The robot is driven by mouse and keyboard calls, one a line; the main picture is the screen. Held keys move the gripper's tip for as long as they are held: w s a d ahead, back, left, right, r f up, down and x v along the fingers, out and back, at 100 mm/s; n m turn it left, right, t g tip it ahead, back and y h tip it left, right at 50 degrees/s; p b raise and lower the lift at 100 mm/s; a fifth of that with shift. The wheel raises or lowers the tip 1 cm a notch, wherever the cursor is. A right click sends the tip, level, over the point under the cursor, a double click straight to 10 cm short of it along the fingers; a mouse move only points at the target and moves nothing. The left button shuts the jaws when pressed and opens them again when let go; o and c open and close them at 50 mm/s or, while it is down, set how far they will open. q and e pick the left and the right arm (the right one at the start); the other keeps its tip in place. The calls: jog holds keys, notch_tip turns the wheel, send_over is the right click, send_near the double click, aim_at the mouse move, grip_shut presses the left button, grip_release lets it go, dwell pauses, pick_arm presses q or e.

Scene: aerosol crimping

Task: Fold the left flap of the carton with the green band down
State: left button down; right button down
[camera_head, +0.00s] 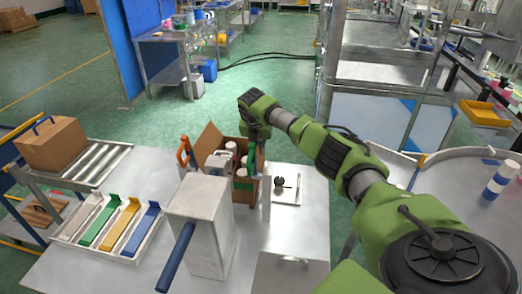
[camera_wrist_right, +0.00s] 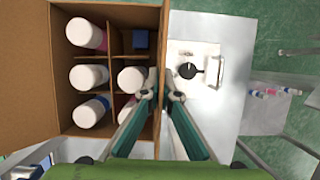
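The open carton (camera_head: 213,144) stands on the table, with a green band (camera_head: 244,184) on its near side. A flap stands up at its left in the head view, and another panel stands up at its right, next to my gripper. In the right wrist view, the carton (camera_wrist_right: 33,70) holds several white-capped cans (camera_wrist_right: 88,78) between cardboard dividers. My right gripper (camera_wrist_right: 162,96) points down at the carton's right edge. Its fingers lie on either side of the upright cardboard there, with a small gap visible. My left gripper is not in view.
A grey box-shaped machine (camera_head: 198,205) with a blue handle blocks part of the carton's near side. A white plate with a black knob (camera_head: 280,182) lies right of the carton. Coloured trays (camera_head: 110,225) and a roller conveyor with a closed carton (camera_head: 52,146) are at left.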

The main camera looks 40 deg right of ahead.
dwell(0.3)
jog(key=c, duration=2.3)
grip_release()
jog(key=shift+c, duration=0.2)
jog(key=v, duration=1.2)
